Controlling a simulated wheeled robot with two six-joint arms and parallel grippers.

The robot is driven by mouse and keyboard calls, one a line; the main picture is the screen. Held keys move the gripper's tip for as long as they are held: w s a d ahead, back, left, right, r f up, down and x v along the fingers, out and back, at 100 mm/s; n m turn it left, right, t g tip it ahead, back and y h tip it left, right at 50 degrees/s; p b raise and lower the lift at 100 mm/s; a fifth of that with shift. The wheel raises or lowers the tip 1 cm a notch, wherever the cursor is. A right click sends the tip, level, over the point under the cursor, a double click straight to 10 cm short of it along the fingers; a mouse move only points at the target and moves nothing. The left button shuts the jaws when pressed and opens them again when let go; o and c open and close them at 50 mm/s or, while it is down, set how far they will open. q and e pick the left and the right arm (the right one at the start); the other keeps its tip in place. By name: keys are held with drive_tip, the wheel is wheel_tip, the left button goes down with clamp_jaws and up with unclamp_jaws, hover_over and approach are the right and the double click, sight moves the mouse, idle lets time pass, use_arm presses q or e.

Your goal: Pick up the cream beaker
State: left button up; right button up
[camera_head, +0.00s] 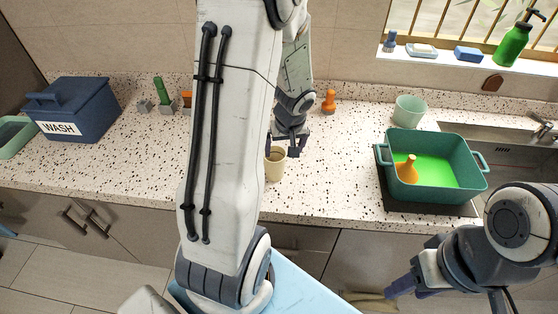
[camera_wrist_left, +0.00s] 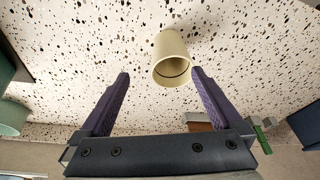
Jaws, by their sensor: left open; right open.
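The cream beaker (camera_head: 275,165) stands on the speckled counter, partly hidden by my left arm in the head view. My left gripper (camera_head: 287,147) is open just behind and above it. Nothing is held between the fingers. My right gripper (camera_head: 398,288) is low at the right, in front of the counter, open and away from the beaker.
A teal bin (camera_head: 436,186) with a green floor and an orange object (camera_head: 407,170) stands right of the beaker. A pale green cup (camera_head: 409,111) is behind it. A blue WASH box (camera_head: 72,105) is far left. Counter (camera_head: 335,165) right of the beaker is clear.

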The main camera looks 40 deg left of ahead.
sight(273, 160)
use_arm(q)
drive_tip(key=shift+n, duration=0.5)
drive_tip(key=a+f, duration=0.1)
drive_tip(key=f, duration=0.1)
drive_tip(key=a+f+b, duration=0.2)
drive_tip(key=f, duration=0.1)
drive_tip(key=shift+w+a+f, duration=0.25)
drive_tip(key=shift+a+f, duration=0.05)
drive_tip(key=shift+b+x, duration=1)
drive_tip(key=shift+x, duration=1.9)
drive_tip(key=shift+c, duration=0.3)
drive_tip(key=c, duration=1.1)
wheel_tip(273, 160, up, 5)
drive_tip(key=p, duration=0.3)
drive_tip(key=w+d+r+b, duration=0.1)
drive_tip(key=w+d+r, duration=0.5)
drive_tip(key=d, duration=0.3)
drive_tip(key=shift+w+d, duration=0.15)
drive_tip(key=shift+d, duration=0.25)
drive_tip(key=shift+d, duration=0.1)
